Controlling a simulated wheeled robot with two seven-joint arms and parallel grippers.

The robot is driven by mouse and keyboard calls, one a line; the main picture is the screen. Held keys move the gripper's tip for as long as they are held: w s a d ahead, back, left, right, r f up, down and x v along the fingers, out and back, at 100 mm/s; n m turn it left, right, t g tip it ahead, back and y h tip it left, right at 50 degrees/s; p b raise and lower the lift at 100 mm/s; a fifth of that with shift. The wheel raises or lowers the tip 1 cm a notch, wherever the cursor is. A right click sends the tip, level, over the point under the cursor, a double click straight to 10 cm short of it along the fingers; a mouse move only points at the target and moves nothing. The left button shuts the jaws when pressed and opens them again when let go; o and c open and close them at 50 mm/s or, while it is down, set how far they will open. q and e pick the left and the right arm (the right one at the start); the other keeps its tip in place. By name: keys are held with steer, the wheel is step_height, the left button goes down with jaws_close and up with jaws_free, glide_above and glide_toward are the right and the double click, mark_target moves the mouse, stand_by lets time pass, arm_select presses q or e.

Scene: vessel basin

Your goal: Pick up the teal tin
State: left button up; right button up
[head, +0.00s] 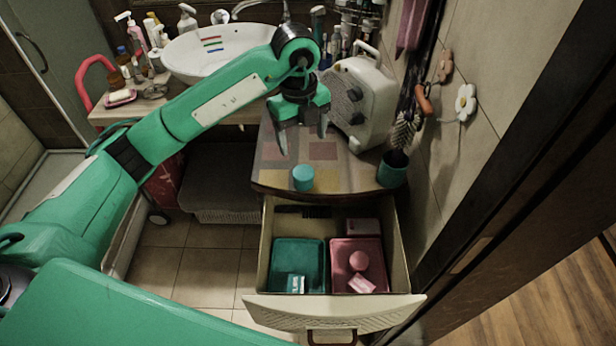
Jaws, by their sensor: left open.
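The teal tin (303,178) is a small round can standing upright on the cabinet top (285,160), near its front edge. My left gripper (301,134) is open and empty, with its fingers pointing down. It hangs above and behind the tin, apart from it. My right gripper does not show in the head view.
Below the tin an open drawer (335,312) holds a teal tray (297,252) and a pink tray (343,245) with small items. A cream heater-like box (360,95) stands right of my gripper. A teal cup (392,170) holds a brush. A white basin (190,58) is at the back left.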

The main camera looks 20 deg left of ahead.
arm_select(q)
steer(key=p, duration=0.2)
glide_above(304, 172)
steer(key=a, duration=0.1)
steer(key=shift+y, duration=0.3)
steer(key=f, duration=0.7)
steer(key=shift+s, duration=0.2)
steer(key=shift+f, duration=0.6)
steer(key=shift+d+f+p, duration=0.15)
steer(key=shift+f+p, duration=0.1)
steer(key=shift+p, duration=0.2)
steer(key=f, duration=0.1)
steer(key=f+p, duration=0.2)
steer(key=f, duration=0.1)
steer(key=shift+w+d+f, duration=0.1)
steer(key=shift+d, duration=0.2)
steer(key=shift+f, duration=0.3)
steer(key=c, duration=0.9)
steer(key=shift+c, duration=0.8)
steer(key=shift+r, duration=0.1)
